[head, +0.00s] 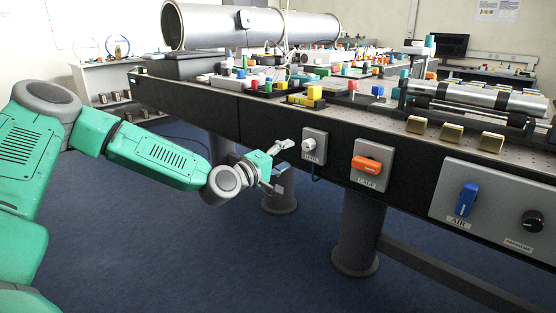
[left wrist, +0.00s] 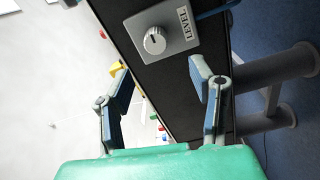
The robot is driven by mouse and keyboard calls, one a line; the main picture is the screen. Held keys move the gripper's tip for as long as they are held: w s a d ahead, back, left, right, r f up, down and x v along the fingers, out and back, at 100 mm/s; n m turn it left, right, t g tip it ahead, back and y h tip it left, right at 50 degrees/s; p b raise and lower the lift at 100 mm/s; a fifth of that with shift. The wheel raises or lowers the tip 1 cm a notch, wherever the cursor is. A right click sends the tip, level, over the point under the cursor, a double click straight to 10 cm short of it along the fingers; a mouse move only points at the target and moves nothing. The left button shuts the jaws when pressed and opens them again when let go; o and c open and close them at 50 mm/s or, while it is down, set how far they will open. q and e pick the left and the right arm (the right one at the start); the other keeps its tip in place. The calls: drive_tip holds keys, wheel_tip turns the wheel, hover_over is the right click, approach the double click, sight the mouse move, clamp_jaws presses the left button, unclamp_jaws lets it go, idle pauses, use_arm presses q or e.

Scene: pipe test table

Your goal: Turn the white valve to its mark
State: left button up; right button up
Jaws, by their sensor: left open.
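The white valve is a small round knob (head: 309,144) on a grey plate labelled LEVEL, on the black front edge of the table. In the left wrist view the knob (left wrist: 155,40) shows near the top, with a short dark line on its face. My left gripper (head: 279,163) is open and empty, just left of the plate in the head view. In the left wrist view its fingers (left wrist: 158,78) are spread, with the knob beyond the tips and apart from them. A target mark is too small to make out. My right gripper is not in view.
An orange handle (head: 367,165), a blue AIR handle (head: 467,199) and a black knob (head: 532,221) sit further right on the table front. Table legs (head: 358,230) stand below. The tabletop (head: 390,128) is crowded with blocks and pipes. The blue floor (head: 200,260) is clear.

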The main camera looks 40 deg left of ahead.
use_arm(q)
drive_tip(key=s, duration=0.3)
drive_tip(key=shift+s+a, duration=0.1)
drive_tip(key=shift+a, duration=0.05)
idle(0.4)
